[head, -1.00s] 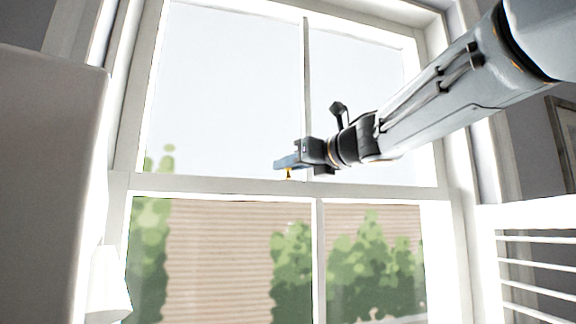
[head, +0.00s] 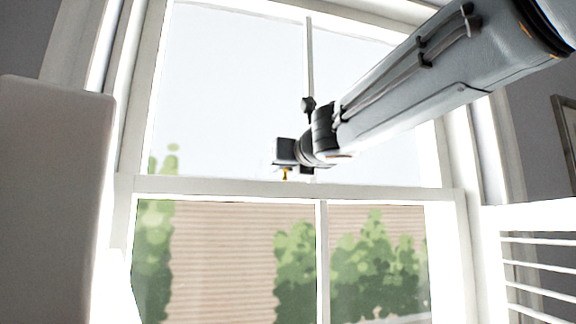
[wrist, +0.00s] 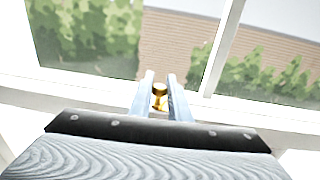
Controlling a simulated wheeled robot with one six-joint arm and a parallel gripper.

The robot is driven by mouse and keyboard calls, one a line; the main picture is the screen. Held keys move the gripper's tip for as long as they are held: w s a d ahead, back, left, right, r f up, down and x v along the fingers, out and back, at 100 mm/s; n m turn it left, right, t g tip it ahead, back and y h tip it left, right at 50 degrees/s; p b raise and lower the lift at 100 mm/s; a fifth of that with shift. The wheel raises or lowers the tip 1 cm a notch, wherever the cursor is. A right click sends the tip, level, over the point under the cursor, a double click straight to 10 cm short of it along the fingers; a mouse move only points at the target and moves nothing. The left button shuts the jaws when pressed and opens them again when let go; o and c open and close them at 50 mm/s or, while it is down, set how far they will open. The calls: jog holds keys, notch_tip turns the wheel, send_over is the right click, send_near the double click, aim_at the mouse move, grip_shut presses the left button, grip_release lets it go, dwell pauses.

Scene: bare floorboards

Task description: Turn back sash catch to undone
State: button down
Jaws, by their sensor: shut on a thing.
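The brass sash catch (head: 285,174) sits on the white meeting rail of the window, near the middle in the head view. In the wrist view the gold catch (wrist: 158,92) shows between the two finger tips, its round knob standing up. My gripper (head: 284,165) is at the catch, just above the rail, and also shows in the wrist view (wrist: 160,88). Its fingers are shut on the catch. The base of the catch is mostly hidden by the fingers.
The meeting rail (head: 225,188) runs across the window, with a vertical glazing bar (head: 322,250) below it. A white louvred shutter (head: 535,265) stands at the right and a pale upright panel (head: 50,190) at the left.

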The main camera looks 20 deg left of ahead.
jog(key=a+m+t+h, duration=0.1)
jog(key=h, duration=0.1)
jog(key=a+m+t+h+p, duration=0.1)
jog(key=m+h, duration=0.1)
jog(key=m+h+p, duration=0.1)
jog(key=h, duration=0.1)
jog(key=shift+s+a+r+m+t+h, duration=0.1)
jog(key=shift+a+m+t+h, duration=0.2)
jog(key=shift+a+t, duration=0.1)
jog(key=m+h+p, duration=0.2)
jog(key=h, duration=0.1)
jog(key=a+m+h+p, duration=0.1)
jog(key=h+p, duration=0.1)
jog(key=shift+w+a, duration=0.1)
jog(key=shift+w, duration=0.15)
jog(key=h, duration=0.1)
jog(key=m+h+p, duration=0.1)
jog(key=m+p, duration=0.1)
jog(key=shift+w+a+h, duration=0.25)
jog(key=shift+h, duration=0.15)
jog(key=shift+p, duration=0.3)
jog(key=c, duration=1.7)
grip_release()
jog(key=shift+o, duration=0.2)
jog(key=shift+d+b, duration=0.2)
jog(key=shift+b, duration=0.2)
